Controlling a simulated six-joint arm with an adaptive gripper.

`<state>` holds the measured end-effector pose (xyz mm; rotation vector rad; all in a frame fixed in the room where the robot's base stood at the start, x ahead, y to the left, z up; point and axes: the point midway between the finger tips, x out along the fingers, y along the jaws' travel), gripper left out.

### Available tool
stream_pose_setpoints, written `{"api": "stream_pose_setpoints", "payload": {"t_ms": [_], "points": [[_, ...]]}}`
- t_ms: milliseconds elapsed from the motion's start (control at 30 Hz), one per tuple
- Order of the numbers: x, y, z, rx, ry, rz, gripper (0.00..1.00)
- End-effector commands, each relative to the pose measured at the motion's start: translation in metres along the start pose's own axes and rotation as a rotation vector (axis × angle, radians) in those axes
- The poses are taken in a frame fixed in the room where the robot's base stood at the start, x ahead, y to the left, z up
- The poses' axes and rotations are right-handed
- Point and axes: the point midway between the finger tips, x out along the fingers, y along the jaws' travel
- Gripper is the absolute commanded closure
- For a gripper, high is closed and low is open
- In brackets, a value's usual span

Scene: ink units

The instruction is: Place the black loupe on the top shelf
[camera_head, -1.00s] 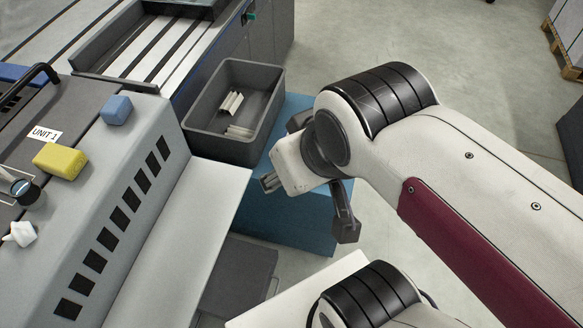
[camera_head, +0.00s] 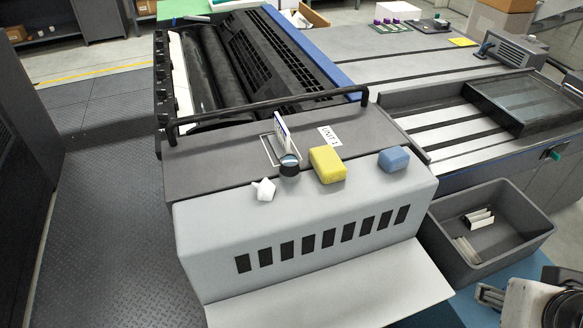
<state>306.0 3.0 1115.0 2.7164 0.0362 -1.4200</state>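The black loupe (camera_head: 289,166), a short dark cylinder with a glassy top, stands on the grey top of UNIT 1 (camera_head: 230,150). My gripper (camera_head: 490,296) is only partly in view at the lower right, well away from the loupe, near the grey bin. Its fingers are too cut off to tell open from shut. A dark shelf unit (camera_head: 48,40) stands in the far upper left; I cannot tell if it is the task's top shelf.
A blue block (camera_head: 393,159) lies right of the yellow one. A grey bin (camera_head: 508,205) holds pale strips. Floor at left is clear.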

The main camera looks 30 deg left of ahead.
Motion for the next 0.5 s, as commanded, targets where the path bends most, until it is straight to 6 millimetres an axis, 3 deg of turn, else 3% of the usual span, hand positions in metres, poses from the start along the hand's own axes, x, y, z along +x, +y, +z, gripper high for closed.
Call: {"api": "stream_pose_setpoints", "payload": {"t_ms": [267,500], "points": [[0.039,-0.019,-0.056,-0.105,0.133,-0.018,0.59],[0.068,-0.051,-0.096,-0.196,0.252,-0.068,0.59]]}}
